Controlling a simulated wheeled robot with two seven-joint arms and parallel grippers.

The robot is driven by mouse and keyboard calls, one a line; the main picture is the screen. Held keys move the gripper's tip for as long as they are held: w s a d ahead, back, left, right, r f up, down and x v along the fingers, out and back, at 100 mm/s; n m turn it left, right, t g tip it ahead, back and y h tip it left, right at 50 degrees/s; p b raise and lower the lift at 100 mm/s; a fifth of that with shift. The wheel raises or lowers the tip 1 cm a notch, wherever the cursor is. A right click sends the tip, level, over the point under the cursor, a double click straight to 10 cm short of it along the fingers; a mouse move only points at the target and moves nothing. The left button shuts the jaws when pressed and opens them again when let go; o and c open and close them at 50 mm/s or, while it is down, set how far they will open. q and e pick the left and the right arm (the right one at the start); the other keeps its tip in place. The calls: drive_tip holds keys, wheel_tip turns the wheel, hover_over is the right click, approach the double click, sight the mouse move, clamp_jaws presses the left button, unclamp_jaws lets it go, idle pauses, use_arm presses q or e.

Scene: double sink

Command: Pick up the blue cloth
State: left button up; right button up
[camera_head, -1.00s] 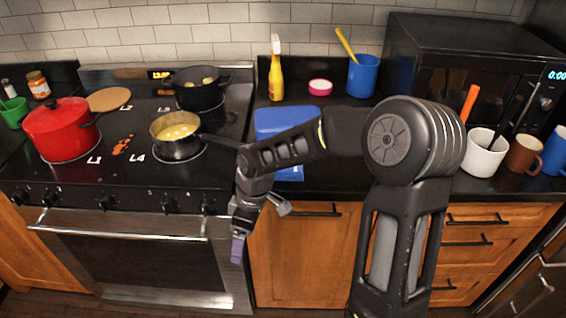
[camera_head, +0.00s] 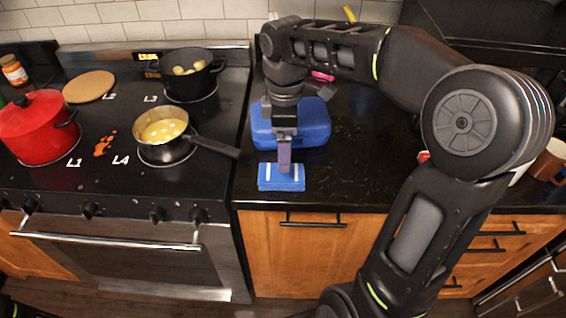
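The blue cloth (camera_head: 281,184) lies flat near the front edge of the dark counter, just right of the stove. It is small, with two pale stripes. My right gripper (camera_head: 284,166) points straight down over it, and its tip meets the cloth's back part in the picture. Whether it touches the cloth is unclear. I see its fingers as one narrow purple-grey strip, so their opening does not show. My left gripper is not in view.
A blue box (camera_head: 312,125) stands right behind the cloth. The handle of the pot of yellow food (camera_head: 162,128) reaches towards the counter from the stove. A red pot (camera_head: 38,130) and a black pot (camera_head: 190,72) are farther off. Bare counter (camera_head: 365,160) lies right of the cloth.

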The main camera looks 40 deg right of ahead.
sight(282, 176)
drive_tip(key=shift+s+a+r, duration=0.1)
drive_tip(key=shift+s+a, duration=0.05)
drive_tip(key=shift+s, duration=0.1)
drive_tip(key=shift+w+f, duration=0.1)
drive_tip(key=shift+f, duration=1.25)
drive_tip(key=shift+w+a+f+p, duration=0.1)
drive_tip(key=shift+f+p, duration=0.25)
drive_tip(key=shift+f, duration=0.95)
drive_tip(key=shift+a+f+p, duration=0.1)
drive_tip(key=shift+f+p, duration=0.25)
drive_tip(key=shift+f, duration=0.95)
drive_tip(key=c, duration=1.5)
drive_tip(key=shift+o, duration=0.2)
drive_tip(key=shift+r, duration=0.1)
